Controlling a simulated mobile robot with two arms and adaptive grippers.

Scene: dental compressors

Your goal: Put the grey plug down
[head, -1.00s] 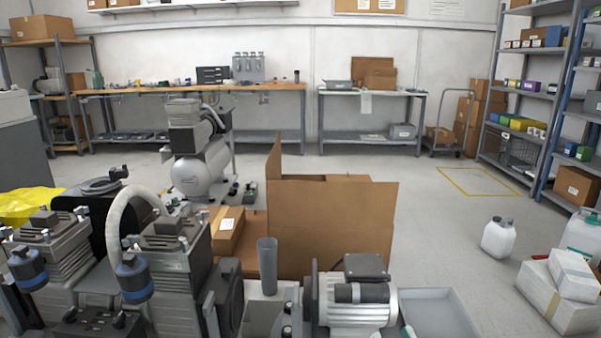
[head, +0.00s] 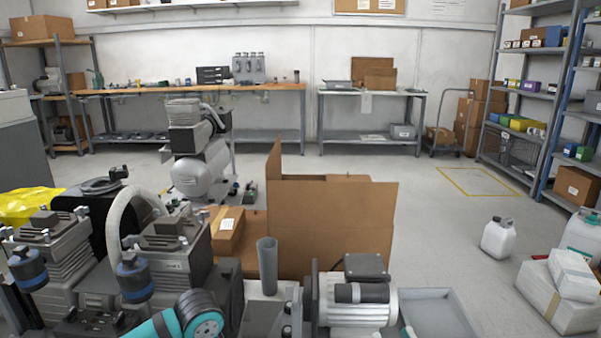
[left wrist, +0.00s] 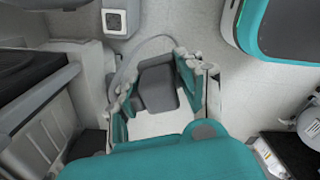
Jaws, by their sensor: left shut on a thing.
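The grey plug (left wrist: 157,86) is a dark grey, blocky piece between the fingers of my left gripper (left wrist: 155,92) in the left wrist view. The gripper is shut on it, with teal and light grey fingers on its two sides. The teal gripper body hides what lies nearest the camera. In the head view, a teal joint of my arm (head: 198,318) shows at the bottom edge, but neither the left gripper nor the plug can be made out there. My right gripper is in neither view.
Compressor pump heads (head: 172,250) stand at the front left. A grey upright tube (head: 267,265), a finned motor (head: 358,305) and a grey tray (head: 437,312) are at the front middle. An open cardboard box (head: 335,225) stands behind them. Floor at the right is partly clear.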

